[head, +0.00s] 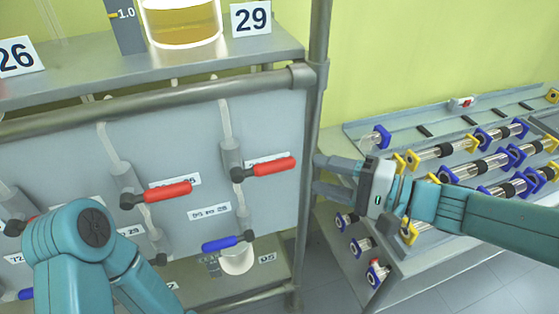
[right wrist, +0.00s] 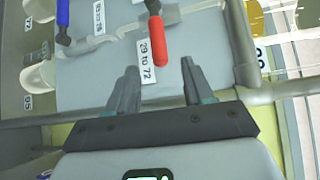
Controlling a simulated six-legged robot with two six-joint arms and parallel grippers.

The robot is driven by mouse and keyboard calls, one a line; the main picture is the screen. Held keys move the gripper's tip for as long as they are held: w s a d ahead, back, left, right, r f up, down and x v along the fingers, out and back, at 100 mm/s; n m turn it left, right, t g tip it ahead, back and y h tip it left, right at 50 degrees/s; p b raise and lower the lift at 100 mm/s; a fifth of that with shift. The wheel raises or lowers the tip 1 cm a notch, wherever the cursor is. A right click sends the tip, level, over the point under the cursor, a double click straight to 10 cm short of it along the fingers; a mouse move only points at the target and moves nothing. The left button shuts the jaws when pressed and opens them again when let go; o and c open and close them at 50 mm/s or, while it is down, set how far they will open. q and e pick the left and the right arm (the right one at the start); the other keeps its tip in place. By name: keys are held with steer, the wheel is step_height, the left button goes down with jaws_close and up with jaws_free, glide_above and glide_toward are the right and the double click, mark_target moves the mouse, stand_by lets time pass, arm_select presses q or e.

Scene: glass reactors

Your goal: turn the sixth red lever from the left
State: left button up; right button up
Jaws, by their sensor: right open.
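The rightmost red lever (head: 270,167) in the head view sticks out to the right from a grey valve on the panel. Another red lever (head: 168,191) is to its left. The full row is not in view, so I cannot count it. My right gripper (head: 317,176) is open and empty, a little right of the rightmost lever's free end and apart from it. In the right wrist view, a red lever (right wrist: 158,40) beside a "29 to 72" label points toward the gap between my open fingers (right wrist: 159,68). My left arm shows at lower left, its gripper unseen.
A blue lever (head: 228,242) sits below the red ones. A grey post (head: 312,130) stands just right of the panel. A rack of glass tubes (head: 480,160) is on the right. A shelf above holds a glass vessel of yellow liquid (head: 182,25) and a "29" sign (head: 251,17).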

mark_target(286, 168)
steer(key=p+x, duration=0.1)
steer(key=x, duration=0.9)
steer(key=shift+w+a+f, duration=0.1)
steer(key=shift+a+f, duration=0.05)
steer(key=shift+f, duration=0.05)
steer(key=shift+s+r, duration=0.15)
steer(key=shift+s, duration=0.1)
steer(key=shift+w, duration=0.1)
jaws_close()
